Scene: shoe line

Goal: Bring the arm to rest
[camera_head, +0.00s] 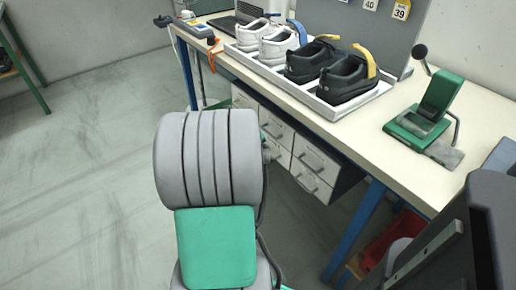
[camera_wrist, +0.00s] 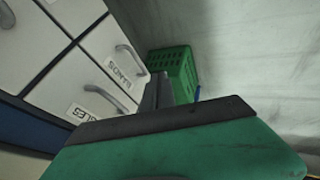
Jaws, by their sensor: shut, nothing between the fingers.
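My arm (camera_head: 210,160), with grey ribbed and green parts, stands in front of the workbench's left part in the head view. My gripper does not show clearly there. In the wrist view my gripper (camera_wrist: 157,90) is shut and empty, its dark fingers close together beyond a green and black part. White drawers (camera_wrist: 85,75) with grey handles are at the left of that view, and a green crate (camera_wrist: 175,66) is behind the fingers. Whether the fingers touch anything cannot be told, but a gap seems to show.
The workbench (camera_head: 408,160) carries a white tray (camera_head: 331,109) with white shoes (camera_head: 277,46) and black shoes (camera_head: 336,78), and a green clamp device (camera_head: 425,118). Drawers (camera_head: 313,164) hang under it. A red bin (camera_head: 385,240) is below. Floor at left is clear.

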